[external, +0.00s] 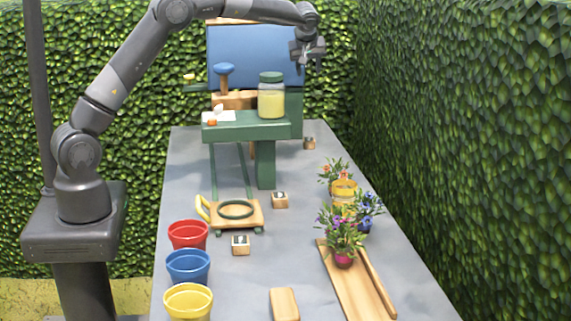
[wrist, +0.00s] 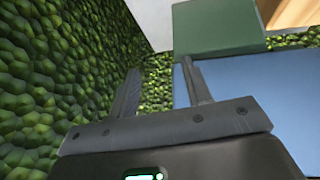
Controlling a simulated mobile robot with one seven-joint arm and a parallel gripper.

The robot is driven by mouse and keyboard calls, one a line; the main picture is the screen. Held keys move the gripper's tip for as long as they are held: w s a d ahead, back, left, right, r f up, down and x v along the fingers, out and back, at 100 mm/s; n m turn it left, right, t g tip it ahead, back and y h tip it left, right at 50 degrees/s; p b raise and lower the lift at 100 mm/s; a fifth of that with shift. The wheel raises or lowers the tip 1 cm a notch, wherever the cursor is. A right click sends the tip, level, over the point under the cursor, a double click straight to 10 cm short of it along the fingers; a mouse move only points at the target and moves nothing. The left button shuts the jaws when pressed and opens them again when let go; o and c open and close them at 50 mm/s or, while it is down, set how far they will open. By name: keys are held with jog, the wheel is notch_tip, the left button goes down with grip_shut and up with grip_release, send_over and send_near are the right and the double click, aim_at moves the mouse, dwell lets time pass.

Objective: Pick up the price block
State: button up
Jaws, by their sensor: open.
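Three small wooden cubes with dark labels stand on the grey table, and any of them could be the price block; the labels are too small to read. One cube (external: 240,245) is near the front, in front of the cart. A second cube (external: 280,200) is in the middle, right of the cart. A third cube (external: 310,143) is at the back right. My gripper (external: 308,64) is open and empty, high above the back of the table. The wrist view shows its two spread fingers (wrist: 163,88) and no cube.
A green stand (external: 245,131) bears a yellow jar (external: 271,98). Red (external: 188,236), blue (external: 188,267) and yellow (external: 188,302) pots line the front left. Potted flowers (external: 343,240) and a wooden tray (external: 345,285) are at right. A blue panel (wrist: 250,90) is near my gripper.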

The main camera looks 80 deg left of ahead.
send_near(310, 138)
jog(key=f, duration=0.3)
jog(key=shift+w+a, duration=0.25)
jog(key=x, duration=0.5)
jog(key=shift+s+a+r, duration=0.15)
jog(key=shift+a, duration=0.25)
jog(key=shift+a+f, duration=0.3)
jog(key=shift+f, duration=0.2)
jog(key=c, duration=0.7)
